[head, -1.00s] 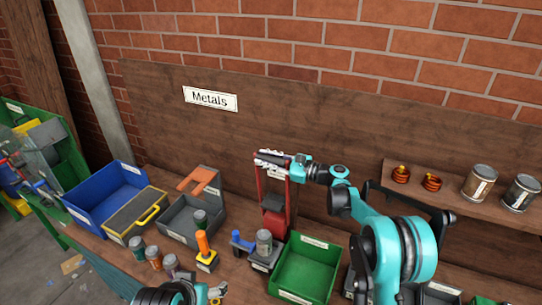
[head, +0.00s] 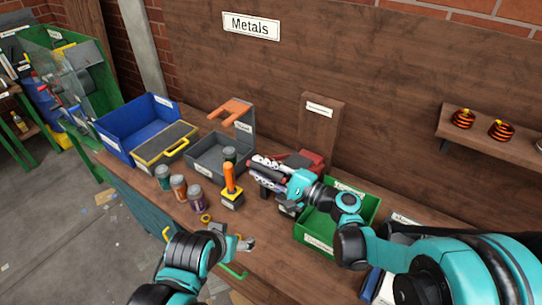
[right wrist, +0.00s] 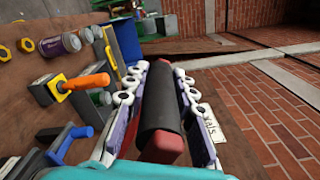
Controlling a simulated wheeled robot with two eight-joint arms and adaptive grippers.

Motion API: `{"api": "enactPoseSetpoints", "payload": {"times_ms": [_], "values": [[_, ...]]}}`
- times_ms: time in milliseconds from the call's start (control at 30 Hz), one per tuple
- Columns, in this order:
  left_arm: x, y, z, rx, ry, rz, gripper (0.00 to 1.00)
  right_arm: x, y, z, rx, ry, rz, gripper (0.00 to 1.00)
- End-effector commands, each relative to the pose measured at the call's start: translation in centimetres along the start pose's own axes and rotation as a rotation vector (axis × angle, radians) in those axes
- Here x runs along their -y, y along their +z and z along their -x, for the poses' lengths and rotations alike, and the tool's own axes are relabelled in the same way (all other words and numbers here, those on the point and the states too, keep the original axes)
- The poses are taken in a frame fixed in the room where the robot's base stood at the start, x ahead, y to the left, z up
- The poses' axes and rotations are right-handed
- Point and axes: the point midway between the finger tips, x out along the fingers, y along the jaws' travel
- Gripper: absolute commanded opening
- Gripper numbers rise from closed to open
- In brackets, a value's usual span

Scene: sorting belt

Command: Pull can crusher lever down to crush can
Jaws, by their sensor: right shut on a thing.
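My right gripper (head: 268,175) is shut on the black grip of the can crusher lever (right wrist: 158,105). In the right wrist view the grip lies between both fingers, with a red end (right wrist: 165,150) showing. In the head view the red part of the crusher (head: 308,157) shows behind the gripper, in front of an upright wooden board (head: 321,122). The gripper and arm hide most of the crusher, and I cannot make out a can inside it. My left gripper (head: 243,243) hangs low near the table's front edge, apart from the crusher; its jaws are unclear.
Several cans (head: 180,187) and an orange-handled tool (head: 230,178) stand left of the crusher. A grey bin (head: 205,168), a blue bin (head: 112,143) and a green bin (head: 318,243) stand around. A shelf (head: 480,140) holds copper coils. Bare tabletop lies at front.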

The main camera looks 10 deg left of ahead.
Motion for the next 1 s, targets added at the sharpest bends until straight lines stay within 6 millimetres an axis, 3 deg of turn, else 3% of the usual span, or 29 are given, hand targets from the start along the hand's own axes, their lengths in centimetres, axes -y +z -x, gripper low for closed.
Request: {"api": "enactPoseSetpoints", "payload": {"times_ms": [100,300,800,833,900,1000], "values": [[0.0,1.0,-1.4,0.000,0.000,0.000,0.76,-2.2,0.2,0.0,0.001,-0.001,-0.002,0.00],[0.0,1.5,-2.2,0.000,0.000,0.000,0.76,-3.7,0.4,0.0,0.000,-0.001,-0.005,0.00],[0.0,1.6,-2.3,0.000,0.000,0.000,0.76,-4.0,0.5,0.0,0.000,-0.001,-0.007,0.00],[0.0,1.6,-2.3,0.000,0.000,0.000,0.76,-4.0,0.5,0.0,0.000,-0.001,-0.007,0.30],[0.0,1.6,-2.3,0.000,0.000,0.000,0.76,-4.0,0.5,0.0,0.000,-0.001,-0.006,0.46],[0.0,1.6,-2.3,0.000,0.000,0.000,0.76,-4.0,0.5,0.0,0.000,-0.001,-0.006,0.46]]}}
